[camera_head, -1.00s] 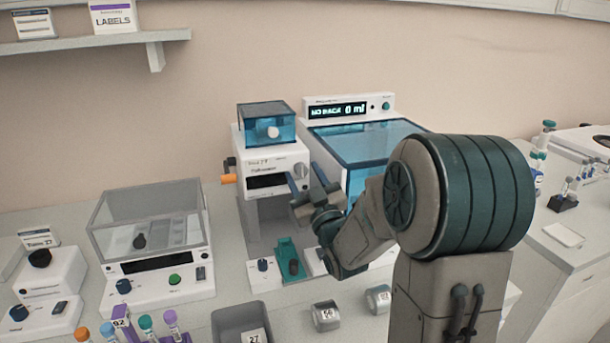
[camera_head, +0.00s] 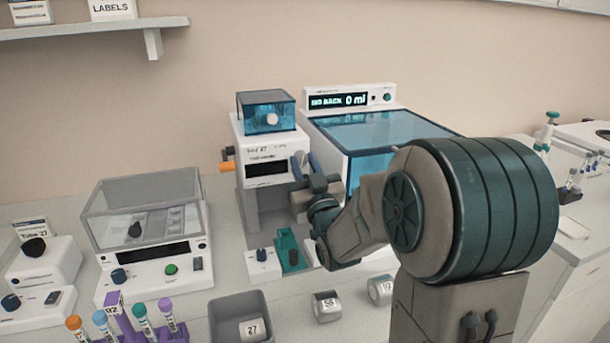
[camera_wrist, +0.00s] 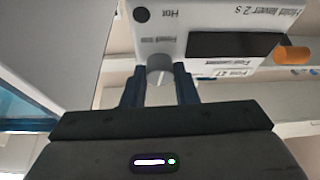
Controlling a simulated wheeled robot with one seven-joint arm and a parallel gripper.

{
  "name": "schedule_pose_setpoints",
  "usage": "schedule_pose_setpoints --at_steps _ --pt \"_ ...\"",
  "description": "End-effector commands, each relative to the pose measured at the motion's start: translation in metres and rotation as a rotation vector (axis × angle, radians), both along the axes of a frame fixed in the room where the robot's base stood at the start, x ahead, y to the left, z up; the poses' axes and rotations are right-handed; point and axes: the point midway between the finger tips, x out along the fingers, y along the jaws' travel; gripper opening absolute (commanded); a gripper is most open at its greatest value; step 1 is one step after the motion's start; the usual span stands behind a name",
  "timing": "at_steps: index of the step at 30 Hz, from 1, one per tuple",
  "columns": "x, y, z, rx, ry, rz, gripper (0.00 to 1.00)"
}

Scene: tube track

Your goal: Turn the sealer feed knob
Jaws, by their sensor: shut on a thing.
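The sealer (camera_head: 252,144) is a white upright unit with a dark display window, a clear blue box on top and an orange lever (camera_head: 227,167) on its left side. Its feed knob (camera_wrist: 159,70) is a small grey dial with a pale pointer line, seen in the wrist view on the upside-down front panel (camera_wrist: 172,40). My gripper (camera_wrist: 159,82) has its two blue fingers on either side of the knob, shut on it. In the head view my gripper (camera_head: 305,162) is at the right side of the sealer's front and hides most of the knob.
A blue-lidded machine (camera_head: 385,130) reading "NO RACK 0 ml" stands close to the right. A green tube holder (camera_head: 290,254) sits below the sealer. A clear-covered device (camera_head: 150,235), a grey bin (camera_head: 240,308) and several capped tubes are to the left and front.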

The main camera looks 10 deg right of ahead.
Motion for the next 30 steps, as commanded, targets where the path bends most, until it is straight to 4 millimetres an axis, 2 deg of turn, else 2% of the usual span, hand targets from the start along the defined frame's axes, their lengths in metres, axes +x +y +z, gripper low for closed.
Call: schedule_pose_setpoints --at_steps 1,6,30 --pt "-0.0006 0.0019 -0.0062 0.039 -0.003 0.002 0.04" --pt "-0.0009 0.0035 -0.0067 0.197 0.009 0.003 0.04" --pt "-0.0006 0.0092 0.001 0.956 0.069 0.005 0.04"
